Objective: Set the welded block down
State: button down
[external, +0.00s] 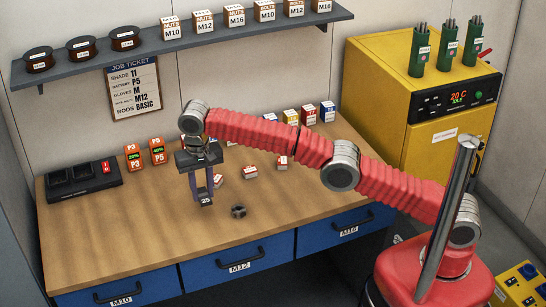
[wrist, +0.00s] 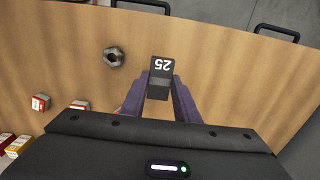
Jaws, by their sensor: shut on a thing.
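A dark block marked 25 (external: 206,201) is between the fingers of my gripper (external: 203,190), which points down over the front middle of the wooden bench (external: 110,235). In the wrist view the block (wrist: 161,68) shows its label face at the tips of the purple-grey fingers (wrist: 160,92). My gripper is shut on it. I cannot tell whether the block's underside touches the bench. No weld is visible on the block. A dark hex nut (external: 238,211) lies on the bench just right of it, and also shows in the wrist view (wrist: 114,56).
Small red-and-white boxes (external: 250,172) lie behind the nut. A black charger (external: 85,180) and batteries (external: 157,151) stand at the back left. Blue drawers (external: 235,264) are under the front edge. The bench front left is clear. A yellow oven (external: 420,90) stands at right.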

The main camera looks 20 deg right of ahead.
jog(key=shift+f, duration=0.1)
dwell(0.3)
send_over(206, 223)
jog(key=shift+f, duration=2.8)
jog(key=shift+f, duration=2.1)
jog(key=c, duration=1.4)
grip_release()
jog(key=shift+f, duration=0.1)
jog(key=shift+o, duration=0.2)
jog(key=shift+r, duration=3.85)
